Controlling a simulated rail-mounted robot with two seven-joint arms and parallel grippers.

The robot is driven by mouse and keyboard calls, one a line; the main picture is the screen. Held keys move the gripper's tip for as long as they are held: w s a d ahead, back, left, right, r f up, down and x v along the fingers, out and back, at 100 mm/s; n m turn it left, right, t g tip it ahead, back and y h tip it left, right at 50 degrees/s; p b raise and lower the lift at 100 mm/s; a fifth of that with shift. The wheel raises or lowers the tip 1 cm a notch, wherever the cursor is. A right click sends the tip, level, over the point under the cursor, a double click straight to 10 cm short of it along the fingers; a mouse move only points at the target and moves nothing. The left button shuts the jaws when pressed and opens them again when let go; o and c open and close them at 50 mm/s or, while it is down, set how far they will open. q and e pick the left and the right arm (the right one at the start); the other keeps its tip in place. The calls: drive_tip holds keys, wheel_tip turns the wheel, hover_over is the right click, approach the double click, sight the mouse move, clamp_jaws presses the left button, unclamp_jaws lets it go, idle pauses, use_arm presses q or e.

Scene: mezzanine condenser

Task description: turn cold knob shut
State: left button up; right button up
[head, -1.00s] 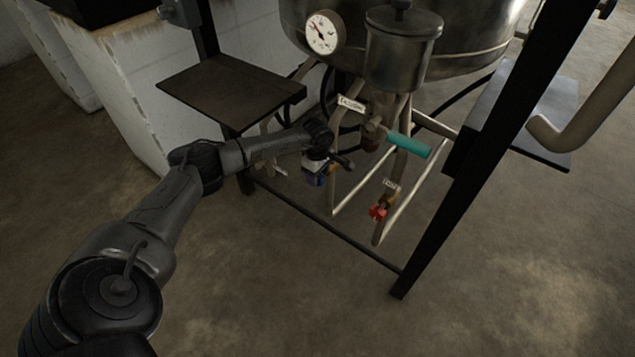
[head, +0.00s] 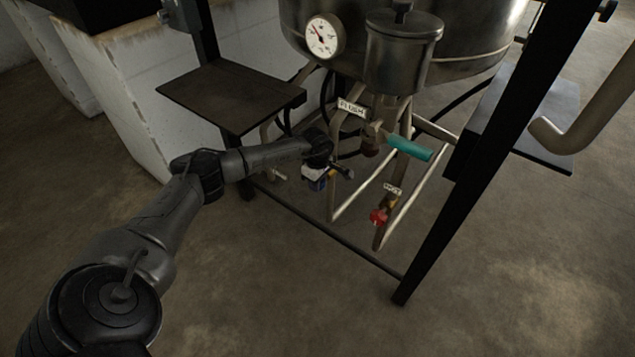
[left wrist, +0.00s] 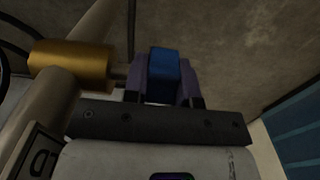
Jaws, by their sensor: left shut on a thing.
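The blue knob (left wrist: 164,76) is in the left wrist view, between the two purple fingers of my left gripper (left wrist: 163,82), which is shut on it. A brass valve body (left wrist: 72,66) with a short stem lies just left of the fingers, on a pale pipe. In the head view my left gripper (head: 319,184) is low under the vessel, left of the pipes. The knob is mostly hidden there by the gripper. No lettering marking this knob as cold is readable. My right gripper is out of view.
A red knob (head: 379,216) sits on a lower pipe to the right. A teal handle (head: 410,148) projects above it. The steel vessel (head: 470,35) with a dial gauge (head: 322,37) hangs overhead. Black frame legs (head: 455,190) and a dark shelf (head: 230,90) flank the pipes.

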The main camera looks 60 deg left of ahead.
use_arm(q)
drive_tip(key=shift+c, duration=0.9)
drive_tip(key=shift+d+r+y+p, duration=0.15)
drive_tip(key=shift+y+p, duration=0.15)
drive_tip(key=shift+p, duration=0.5)
drive_tip(key=shift+g+y, duration=0.3)
drive_tip(key=shift+y, duration=0.1)
drive_tip(key=o, duration=0.9)
